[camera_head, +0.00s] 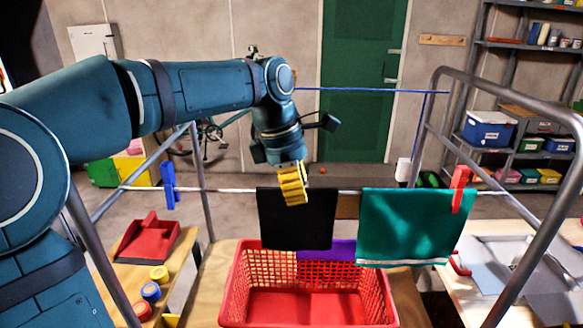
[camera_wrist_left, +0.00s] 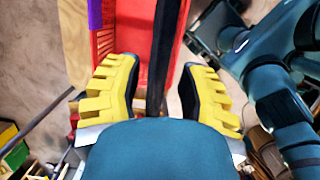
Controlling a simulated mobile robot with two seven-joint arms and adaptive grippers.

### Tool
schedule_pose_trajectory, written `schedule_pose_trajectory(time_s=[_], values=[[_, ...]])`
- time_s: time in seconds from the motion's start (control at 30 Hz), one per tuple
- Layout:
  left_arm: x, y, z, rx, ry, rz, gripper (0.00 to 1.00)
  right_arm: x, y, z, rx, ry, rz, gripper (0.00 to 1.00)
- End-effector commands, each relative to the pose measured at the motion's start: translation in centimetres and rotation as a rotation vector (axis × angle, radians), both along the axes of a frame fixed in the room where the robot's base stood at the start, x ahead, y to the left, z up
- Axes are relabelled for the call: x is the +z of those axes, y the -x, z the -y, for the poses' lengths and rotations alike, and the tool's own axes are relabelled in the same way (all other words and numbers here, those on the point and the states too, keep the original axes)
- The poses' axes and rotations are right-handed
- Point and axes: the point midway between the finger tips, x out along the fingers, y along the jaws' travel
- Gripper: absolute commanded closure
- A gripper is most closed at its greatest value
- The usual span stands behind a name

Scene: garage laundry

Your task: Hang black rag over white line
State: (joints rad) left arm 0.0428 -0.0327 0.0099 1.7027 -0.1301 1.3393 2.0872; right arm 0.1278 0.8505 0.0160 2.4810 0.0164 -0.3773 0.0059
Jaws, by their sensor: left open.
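The black rag (camera_head: 297,220) hangs over the white line (camera_head: 230,190), above the red basket. My left gripper (camera_head: 293,187) is at the rag's top edge, with its yellow fingers pointing down. In the left wrist view, the gripper (camera_wrist_left: 158,95) is open, with one finger on each side of the rag (camera_wrist_left: 165,45), which shows edge-on as a dark strip. Visible gaps separate the fingers from the rag. The rag's far side is hidden in the head view. My right gripper is not in view.
A teal towel (camera_head: 410,225) hangs to the right under a red clothespin (camera_head: 460,190). A blue clothespin (camera_head: 169,185) sits on the line at left. The red basket (camera_head: 308,318) stands below, near a purple cloth (camera_head: 325,248). Metal rack bars (camera_head: 465,80) flank the line.

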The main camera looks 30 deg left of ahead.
Motion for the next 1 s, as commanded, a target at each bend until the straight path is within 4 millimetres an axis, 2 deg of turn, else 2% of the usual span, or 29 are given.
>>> schedule_pose_trajectory(time_s=[0.17,0.4,0.53,0.7,1.0], values=[[2.6,0.3,-0.6,0.001,0.000,0.006,0.61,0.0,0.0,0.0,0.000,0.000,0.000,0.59],[7.5,0.9,-1.6,0.000,0.000,0.005,0.61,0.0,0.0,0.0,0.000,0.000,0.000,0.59],[9.4,1.2,-2.0,-0.001,0.000,0.004,0.61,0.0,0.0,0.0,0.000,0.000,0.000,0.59],[10.8,1.4,-2.4,0.000,0.001,0.003,0.61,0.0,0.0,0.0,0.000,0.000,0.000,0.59],[11.2,1.5,-2.4,-0.001,0.000,0.002,0.61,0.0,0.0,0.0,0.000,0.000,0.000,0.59]])
